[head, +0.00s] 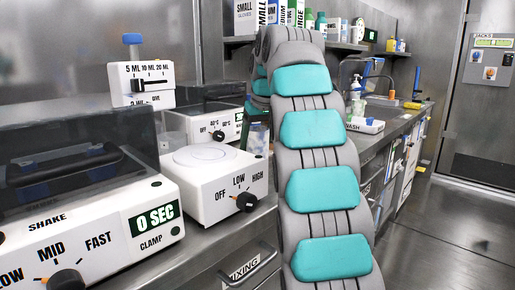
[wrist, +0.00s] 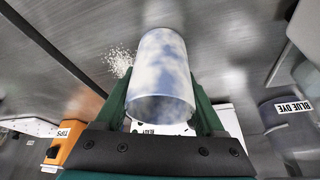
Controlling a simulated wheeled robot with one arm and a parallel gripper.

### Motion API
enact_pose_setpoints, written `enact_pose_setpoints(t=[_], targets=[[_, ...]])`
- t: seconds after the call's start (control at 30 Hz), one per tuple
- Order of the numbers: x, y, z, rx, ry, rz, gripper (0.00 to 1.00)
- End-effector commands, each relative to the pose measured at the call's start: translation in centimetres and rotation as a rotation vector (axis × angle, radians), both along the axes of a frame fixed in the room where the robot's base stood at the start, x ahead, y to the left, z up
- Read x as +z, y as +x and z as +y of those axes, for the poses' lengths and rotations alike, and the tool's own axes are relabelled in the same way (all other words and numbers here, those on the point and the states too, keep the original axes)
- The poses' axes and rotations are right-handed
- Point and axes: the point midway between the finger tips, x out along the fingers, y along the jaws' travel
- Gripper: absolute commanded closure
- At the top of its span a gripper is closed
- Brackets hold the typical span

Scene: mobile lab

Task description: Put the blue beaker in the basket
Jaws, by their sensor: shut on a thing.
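In the wrist view a pale, see-through beaker (wrist: 163,60) with a cloudy blue-white tint stands between the two green fingers of my gripper (wrist: 160,100). The fingers are shut on its sides, and its open rim faces the camera. No basket shows in either view.
In the head view a shaker (head: 85,225) and a stirrer with a dial (head: 213,182) stand on the left bench. Open floor (head: 440,225) lies to the right. In the wrist view are an orange tips box (wrist: 68,143) and a blue dye container (wrist: 290,115).

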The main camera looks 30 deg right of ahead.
Motion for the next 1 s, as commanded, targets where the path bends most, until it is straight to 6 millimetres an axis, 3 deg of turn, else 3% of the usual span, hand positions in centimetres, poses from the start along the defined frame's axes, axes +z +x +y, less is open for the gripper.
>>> enact_pose_setpoints(t=[0.07,0.37,0.67,1.0], targets=[[0.0,0.0,0.0,0.000,0.000,0.000,0.58],[0.0,0.0,0.0,0.000,0.000,0.000,0.92],[0.3,0.0,0.0,0.000,0.001,0.001,0.92],[1.9,0.1,0.0,0.001,-0.001,-0.003,0.92]])
